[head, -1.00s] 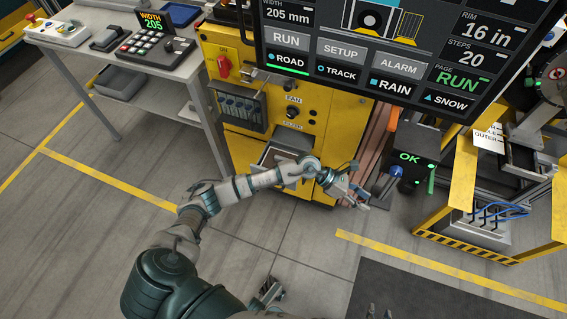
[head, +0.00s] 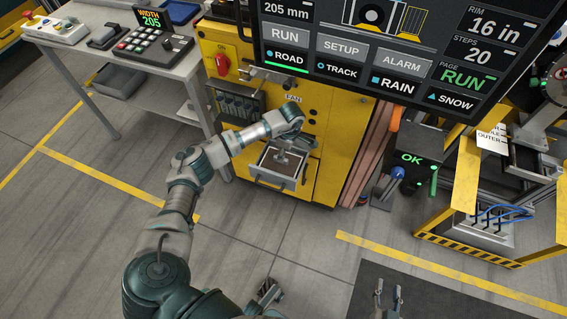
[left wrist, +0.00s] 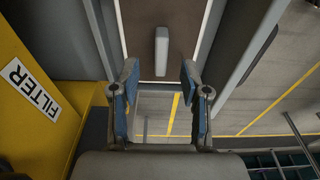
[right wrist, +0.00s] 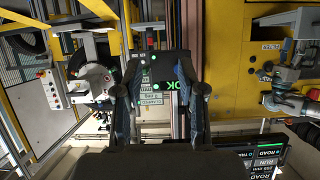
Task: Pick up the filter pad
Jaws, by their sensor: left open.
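The filter pad (left wrist: 140,40) is a flat brown panel with a grey upright grip (left wrist: 162,52). It lies in the pulled-out filter drawer (head: 268,183) low on the yellow machine. My left gripper (head: 284,158) is over the drawer, and it partly covers the pad in the head view. In the left wrist view the left gripper (left wrist: 159,76) is open and empty, with the grip lined up between and beyond its fingertips. My right gripper (head: 388,300) is open and empty at the bottom of the head view, far from the drawer.
The yellow machine front (head: 330,120) carries knobs and a red switch (head: 222,64) above the drawer. A large screen (head: 380,50) overhangs it. A grey table (head: 185,75) stands to the left and a yellow-framed stand (head: 465,185) to the right.

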